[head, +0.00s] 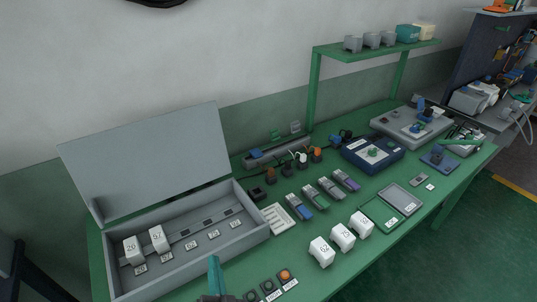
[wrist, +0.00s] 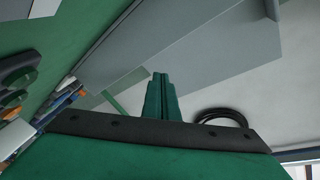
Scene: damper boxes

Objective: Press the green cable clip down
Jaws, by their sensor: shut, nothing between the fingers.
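A row of small grey clip-like blocks with coloured tops lies mid-table in the head view. The one with a green top, which looks like the green cable clip (head: 314,196), sits between a blue-topped one (head: 298,207) and a grey one (head: 330,188). Whether its top is raised or pressed down is too small to tell. My gripper (head: 214,262) is at the bottom of the head view, left of and nearer than the clips, well apart from them. In the wrist view its green fingers (wrist: 160,80) are together and empty. The clip cannot be made out there.
An open grey box (head: 250,212) with a raised lid (head: 150,160) stands at the left. White numbered blocks (head: 342,237) and small buttons (head: 285,275) lie near the front edge. A white slotted tray (head: 278,218) is left of the clips. A green shelf (head: 375,48) stands behind.

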